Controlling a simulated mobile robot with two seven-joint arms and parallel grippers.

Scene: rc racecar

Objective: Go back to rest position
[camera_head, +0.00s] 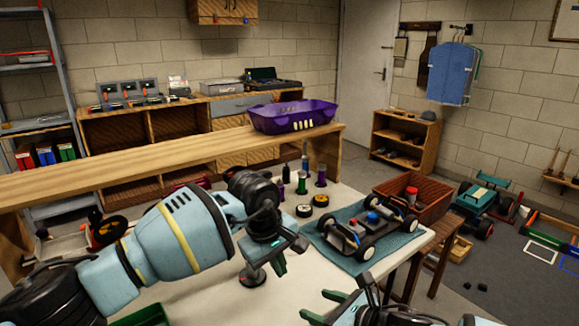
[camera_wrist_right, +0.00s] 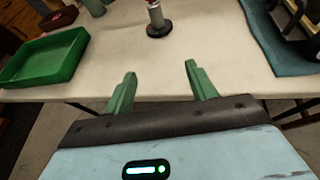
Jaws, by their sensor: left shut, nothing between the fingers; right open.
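My left gripper (camera_head: 287,252) is shut and empty, above the white table just left of the blue mat. Its arm reaches in from the left across the table. My right gripper (camera_head: 335,303) is low at the bottom edge of the head view, mostly cut off. In the right wrist view its two green fingers (camera_wrist_right: 160,85) are spread apart with nothing between them, by the table's front edge. The racecar chassis (camera_head: 360,230) sits on the blue mat (camera_head: 398,250), apart from both grippers.
The white table (camera_head: 205,297) holds a green tray (camera_wrist_right: 45,60), a small round-based stand (camera_wrist_right: 158,28) and several bottles at the back. A red-brown crate (camera_head: 428,200) stands beyond the mat. A purple basket (camera_head: 292,117) is on the wooden counter behind.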

